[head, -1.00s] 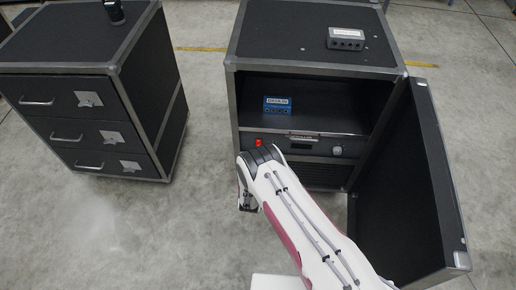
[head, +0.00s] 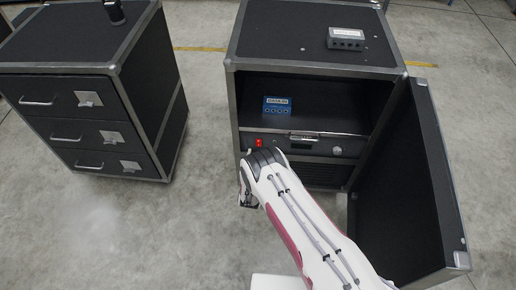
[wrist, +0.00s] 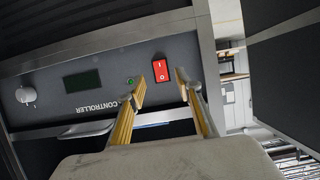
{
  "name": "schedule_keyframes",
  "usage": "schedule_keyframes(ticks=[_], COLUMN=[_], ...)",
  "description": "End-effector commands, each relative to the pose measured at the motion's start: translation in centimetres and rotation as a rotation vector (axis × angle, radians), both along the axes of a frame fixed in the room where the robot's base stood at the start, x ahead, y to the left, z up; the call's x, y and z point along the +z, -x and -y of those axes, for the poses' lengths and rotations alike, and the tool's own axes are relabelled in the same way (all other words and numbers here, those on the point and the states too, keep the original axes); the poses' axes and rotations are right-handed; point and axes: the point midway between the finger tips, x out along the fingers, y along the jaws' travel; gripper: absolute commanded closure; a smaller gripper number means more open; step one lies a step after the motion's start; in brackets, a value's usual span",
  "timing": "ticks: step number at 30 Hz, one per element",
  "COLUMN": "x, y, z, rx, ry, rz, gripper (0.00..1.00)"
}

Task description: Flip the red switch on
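The red switch (wrist: 160,70) is a rocker with white I and O marks in a dark frame on the controller's grey front panel (wrist: 208,58). In the head view the red switch (head: 258,143) shows just beyond the end of my arm. My gripper (wrist: 161,90) points at the panel, its two yellowish fingers apart with nothing between them. The fingertips are close to the switch, one to each side in the wrist view. I cannot tell whether they touch the panel.
The panel carries a small green light (wrist: 130,82), a dark display (wrist: 82,80) and a knob (wrist: 27,95). A blue box (head: 277,105) sits on the shelf above. The cabinet's open door (head: 405,190) stands right of my arm. A drawer cabinet (head: 75,110) stands left, with clear floor between.

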Motion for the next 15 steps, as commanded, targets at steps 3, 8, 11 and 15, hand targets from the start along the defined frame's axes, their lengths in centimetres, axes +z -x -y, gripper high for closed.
schedule_keyframes(ticks=[3,8,11,15], x=[-0.4,-0.8,-1.0,-1.3], y=[-0.8,-1.7,-2.3,-3.1], z=[0.1,0.1,0.1,0.1], rx=[0.0,-0.001,-0.002,0.0], ry=[-0.001,-0.001,-0.001,-0.001], rz=[0.0,0.0,0.0,0.001], gripper=[0.65,0.65,0.65,0.65])
